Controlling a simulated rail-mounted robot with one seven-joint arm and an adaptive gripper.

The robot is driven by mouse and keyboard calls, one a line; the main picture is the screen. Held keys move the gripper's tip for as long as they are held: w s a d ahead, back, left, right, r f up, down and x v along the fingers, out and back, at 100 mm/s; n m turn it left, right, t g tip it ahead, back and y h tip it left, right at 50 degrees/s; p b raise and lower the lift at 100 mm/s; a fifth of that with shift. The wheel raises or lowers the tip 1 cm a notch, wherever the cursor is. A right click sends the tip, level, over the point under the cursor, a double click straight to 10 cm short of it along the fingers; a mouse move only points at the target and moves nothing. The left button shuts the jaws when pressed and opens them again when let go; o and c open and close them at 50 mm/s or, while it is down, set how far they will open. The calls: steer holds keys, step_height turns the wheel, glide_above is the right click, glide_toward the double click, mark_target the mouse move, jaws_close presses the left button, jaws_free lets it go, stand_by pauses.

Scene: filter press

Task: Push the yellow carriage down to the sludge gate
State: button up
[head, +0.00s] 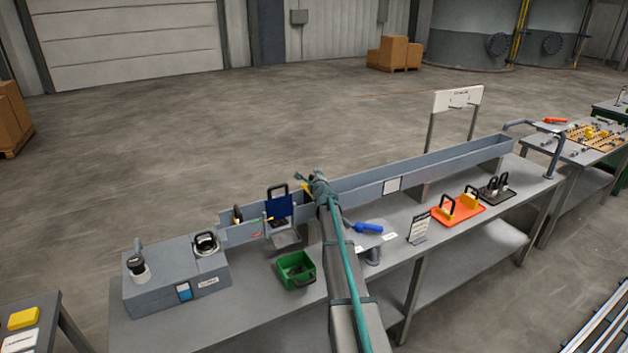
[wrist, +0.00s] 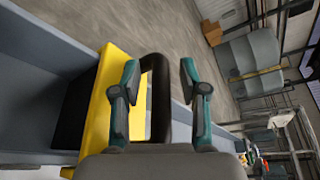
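The yellow carriage (wrist: 100,95) sits in the grey trough and fills the left middle of the wrist view. Its dark loop handle (wrist: 158,66) rises between the two fingers of my gripper (wrist: 158,76). The fingers stand apart, one on each side of the handle, with a visible gap on the right; contact on the left is unclear. In the head view my gripper (head: 316,184) is over the trough, and only a sliver of the yellow carriage (head: 307,192) shows beside it. A blue plate with a dark handle (head: 280,207) stands at the trough to the left; no readable label identifies the sludge gate.
The long grey trough (head: 450,165) runs right along the bench. A green bin (head: 296,270), a blue-handled tool (head: 368,228), a small sign (head: 419,227) and an orange tray (head: 458,212) stand in front of it. A grey box (head: 165,290) is at the left end.

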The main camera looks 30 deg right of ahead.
steer(key=shift+s, duration=0.25)
steer(key=v, duration=1.1)
steer(key=shift+s+a+r, duration=0.15)
steer(key=shift+s+a, duration=0.05)
steer(key=shift+s, duration=0.05)
